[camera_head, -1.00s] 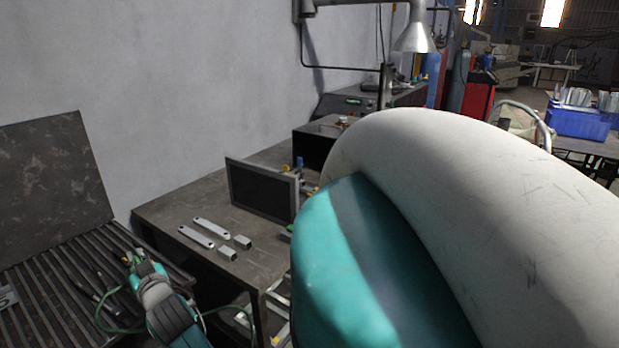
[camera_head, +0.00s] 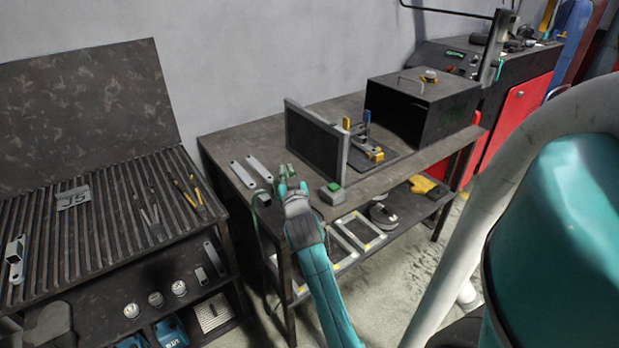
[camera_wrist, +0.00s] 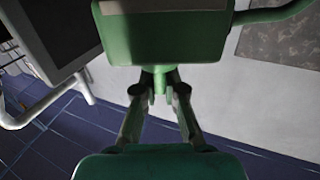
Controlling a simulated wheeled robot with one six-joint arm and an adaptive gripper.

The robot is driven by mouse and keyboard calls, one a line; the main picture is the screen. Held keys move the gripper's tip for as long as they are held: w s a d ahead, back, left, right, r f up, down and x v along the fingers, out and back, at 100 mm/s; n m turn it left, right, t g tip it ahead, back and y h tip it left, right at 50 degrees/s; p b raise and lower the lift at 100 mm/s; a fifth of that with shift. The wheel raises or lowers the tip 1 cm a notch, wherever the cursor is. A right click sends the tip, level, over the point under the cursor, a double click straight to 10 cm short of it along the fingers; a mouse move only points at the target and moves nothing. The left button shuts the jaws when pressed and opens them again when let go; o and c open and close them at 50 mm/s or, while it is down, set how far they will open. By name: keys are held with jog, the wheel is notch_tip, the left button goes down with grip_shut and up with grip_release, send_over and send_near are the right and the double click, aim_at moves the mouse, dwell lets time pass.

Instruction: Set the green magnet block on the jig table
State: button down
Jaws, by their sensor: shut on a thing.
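My gripper (camera_head: 284,176) is at the front left of the dark jig table (camera_head: 228,142), in front of the flat bars lying there. In the wrist view its two fingers (camera_wrist: 157,88) close together against a green block, which I take to be the green magnet block (camera_wrist: 165,38). In the head view the held block is too small and covered to make out clearly. I cannot tell how high it is above the tabletop.
A small grey block with a green top (camera_head: 333,193) lies near the table's front edge. An upright dark panel (camera_head: 315,142), a clamp fixture (camera_head: 367,150) and a black box (camera_head: 424,107) stand farther right. A slatted bench (camera_head: 95,222) is left.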

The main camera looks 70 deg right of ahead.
jog(key=shift+f, duration=4.15)
jog(key=c, duration=1.7)
grip_release()
jog(key=shift+f, duration=0.25)
jog(key=o, duration=0.4)
jog(key=shift+o, duration=0.2)
jog(key=shift+r, duration=0.15)
